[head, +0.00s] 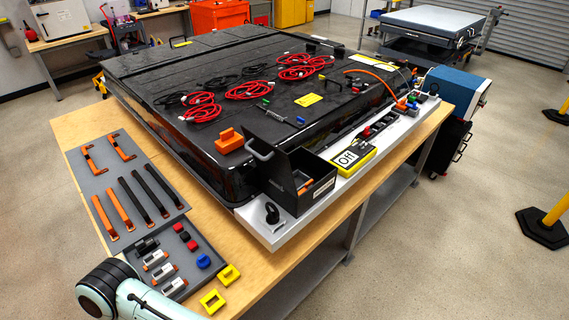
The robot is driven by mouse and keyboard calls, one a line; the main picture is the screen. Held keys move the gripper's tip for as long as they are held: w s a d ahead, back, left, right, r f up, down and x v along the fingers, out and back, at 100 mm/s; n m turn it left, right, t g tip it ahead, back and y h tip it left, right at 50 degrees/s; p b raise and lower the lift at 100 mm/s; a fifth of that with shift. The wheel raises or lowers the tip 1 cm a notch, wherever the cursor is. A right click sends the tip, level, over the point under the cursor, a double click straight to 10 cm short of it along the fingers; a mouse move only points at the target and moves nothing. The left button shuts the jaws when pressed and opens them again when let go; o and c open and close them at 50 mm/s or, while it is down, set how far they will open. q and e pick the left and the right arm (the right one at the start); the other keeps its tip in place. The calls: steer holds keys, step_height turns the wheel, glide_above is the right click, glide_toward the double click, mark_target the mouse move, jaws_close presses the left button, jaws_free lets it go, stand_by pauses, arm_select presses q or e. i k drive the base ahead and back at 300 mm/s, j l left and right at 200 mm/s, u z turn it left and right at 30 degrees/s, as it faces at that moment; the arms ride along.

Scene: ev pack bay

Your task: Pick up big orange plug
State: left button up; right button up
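A big orange plug (229,141) sits on the near corner of the black battery pack (150,70), left of an open black box (290,180). It looks blocky, with a raised part on top, and nothing covers it. Part of one of my arms shows at the bottom left edge, below the grey tool tray. No gripper fingers are visible, so neither gripper is in view.
A grey mat (95,185) with orange and black bars and a tray with small parts lie on the wooden bench, left. Yellow blocks (213,300) lie near the front edge. Red cables (250,90) lie on the pack.

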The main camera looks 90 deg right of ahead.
mark_target(230, 140)
steer(key=k+z, duration=0.2)
steer(key=z, duration=0.25)
steer(key=k+l+z, duration=0.1)
steer(key=z, duration=2.1)
steer(key=k+j+z, duration=0.15)
steer(key=j+z, duration=0.2)
steer(key=k+j+z, duration=0.15)
steer(key=z, duration=0.2)
steer(key=i+j, duration=0.1)
steer(key=j, duration=0.15)
steer(key=i+j, duration=0.1)
steer(key=j, duration=0.15)
